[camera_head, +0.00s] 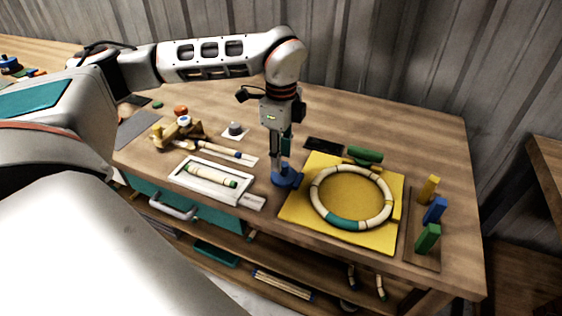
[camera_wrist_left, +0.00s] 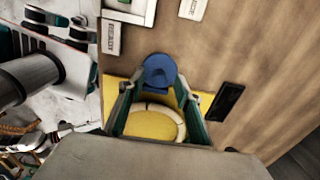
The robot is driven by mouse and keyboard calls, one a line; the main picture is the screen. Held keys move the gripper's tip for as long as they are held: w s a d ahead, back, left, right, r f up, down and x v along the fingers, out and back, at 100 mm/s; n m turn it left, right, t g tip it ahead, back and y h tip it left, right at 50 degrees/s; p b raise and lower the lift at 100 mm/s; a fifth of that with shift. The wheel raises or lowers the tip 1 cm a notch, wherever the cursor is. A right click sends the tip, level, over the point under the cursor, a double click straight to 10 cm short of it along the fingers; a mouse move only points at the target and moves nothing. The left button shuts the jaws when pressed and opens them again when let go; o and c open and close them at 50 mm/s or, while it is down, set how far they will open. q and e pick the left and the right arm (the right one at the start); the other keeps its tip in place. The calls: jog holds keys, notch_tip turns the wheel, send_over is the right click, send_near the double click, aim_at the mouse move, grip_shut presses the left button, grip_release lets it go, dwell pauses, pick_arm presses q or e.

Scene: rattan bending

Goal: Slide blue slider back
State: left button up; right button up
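The blue slider (camera_head: 289,181) sits on the table at the left edge of the yellow board (camera_head: 300,208). My left gripper (camera_head: 285,161) points down just above it. In the left wrist view the round blue slider (camera_wrist_left: 160,71) lies between the tips of my left gripper (camera_wrist_left: 160,86). Its two teal fingers stand apart, one on each side of the slider. I cannot tell whether they touch it. My right gripper is not in view.
A striped cream ring (camera_head: 321,209) lies on the yellow board, with a green cylinder (camera_head: 365,155) behind it. Yellow, blue (camera_head: 434,210) and green blocks stand at the right. A white tray (camera_head: 180,180) lies to the left of the slider. A dark panel (camera_head: 323,144) lies behind the board.

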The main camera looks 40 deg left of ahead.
pick_arm(q)
notch_tip(320, 180, up, 9)
dwell(0.3)
dwell(0.5)
